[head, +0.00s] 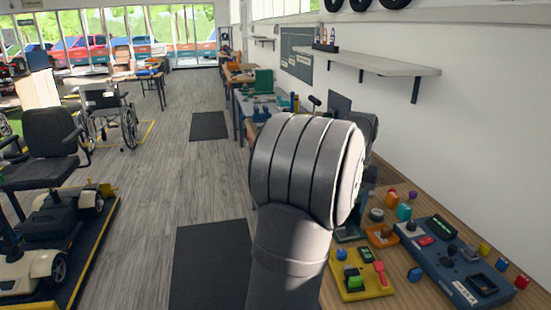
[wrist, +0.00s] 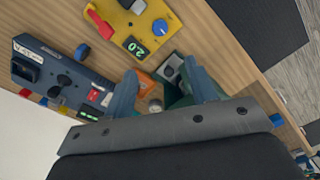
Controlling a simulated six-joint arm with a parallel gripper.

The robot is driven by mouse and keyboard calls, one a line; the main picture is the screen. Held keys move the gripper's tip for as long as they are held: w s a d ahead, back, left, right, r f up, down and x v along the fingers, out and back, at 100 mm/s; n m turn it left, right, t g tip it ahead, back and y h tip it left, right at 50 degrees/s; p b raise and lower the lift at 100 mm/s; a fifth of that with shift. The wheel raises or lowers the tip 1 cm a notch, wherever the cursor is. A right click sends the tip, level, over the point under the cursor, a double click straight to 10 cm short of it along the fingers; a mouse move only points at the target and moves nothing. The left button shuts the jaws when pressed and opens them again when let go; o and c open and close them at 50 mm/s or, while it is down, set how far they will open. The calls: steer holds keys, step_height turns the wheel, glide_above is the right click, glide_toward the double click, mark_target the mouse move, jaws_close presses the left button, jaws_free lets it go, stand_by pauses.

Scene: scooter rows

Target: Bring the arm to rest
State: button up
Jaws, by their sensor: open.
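My gripper (wrist: 160,68) shows in the wrist view with its two blue-grey fingers spread apart and nothing held between them. It points down over the wooden bench (wrist: 215,35). An orange piece (wrist: 149,84) and a dark green box (wrist: 178,94) lie beneath and between the fingers; how high the fingers are above them I cannot tell. In the head view my arm's thick grey link fills the middle, and the fingers are hidden behind it.
On the bench are a yellow control panel (head: 360,284) and a blue control panel (head: 455,262), with several small coloured parts around them. The white wall and a shelf (head: 385,65) stand to the right. The floor (head: 150,190) to the left is open, beyond it a mobility scooter (head: 50,150).

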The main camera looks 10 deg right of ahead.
step_height(320, 180, down, 18)
steer(key=shift+r, duration=0.3)
stand_by(0.5)
